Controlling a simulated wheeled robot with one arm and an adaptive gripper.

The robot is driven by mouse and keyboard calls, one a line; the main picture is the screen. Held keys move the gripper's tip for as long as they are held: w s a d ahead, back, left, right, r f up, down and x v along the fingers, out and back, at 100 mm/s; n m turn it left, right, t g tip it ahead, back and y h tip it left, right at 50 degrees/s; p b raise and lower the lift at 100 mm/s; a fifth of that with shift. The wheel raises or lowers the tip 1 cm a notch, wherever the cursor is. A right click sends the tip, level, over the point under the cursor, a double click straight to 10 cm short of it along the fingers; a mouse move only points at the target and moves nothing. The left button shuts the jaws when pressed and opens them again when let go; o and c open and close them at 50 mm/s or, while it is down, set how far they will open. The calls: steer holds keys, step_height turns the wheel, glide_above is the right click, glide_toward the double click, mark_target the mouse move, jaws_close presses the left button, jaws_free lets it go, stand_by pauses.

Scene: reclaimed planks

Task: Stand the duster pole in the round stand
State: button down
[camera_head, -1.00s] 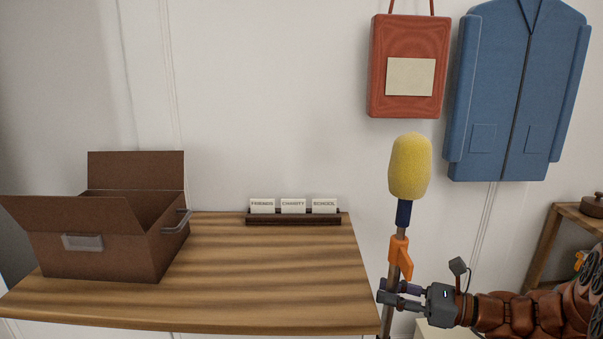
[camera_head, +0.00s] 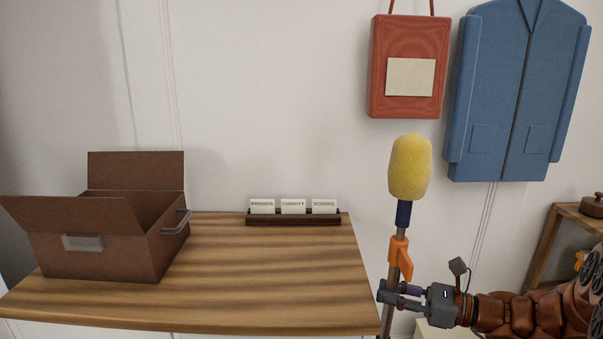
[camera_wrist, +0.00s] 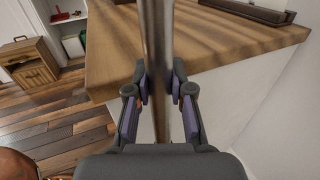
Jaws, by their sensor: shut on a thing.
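The duster pole (camera_head: 395,265) stands upright just off the right end of the wooden table, with a yellow duster head (camera_head: 410,168), a dark blue collar and an orange clip. My gripper (camera_head: 390,293) is shut on the grey shaft below the orange clip. In the wrist view the pole (camera_wrist: 158,60) runs between the two finger pads of my gripper (camera_wrist: 160,84). The pole's lower end is out of view in both pictures. I cannot see the round stand.
The table (camera_head: 250,285) holds an open brown box (camera_head: 100,250) and a card rack (camera_head: 293,218). A red bag (camera_head: 408,65) and a blue jacket (camera_head: 515,90) hang on the wall. A wooden shelf (camera_head: 545,245) stands at right. The wrist view shows open plank floor (camera_wrist: 60,125) and a cabinet (camera_wrist: 28,65).

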mark_target(402, 225)
steer(key=shift+r+p, duration=9.3)
steer(key=shift+r, duration=0.75)
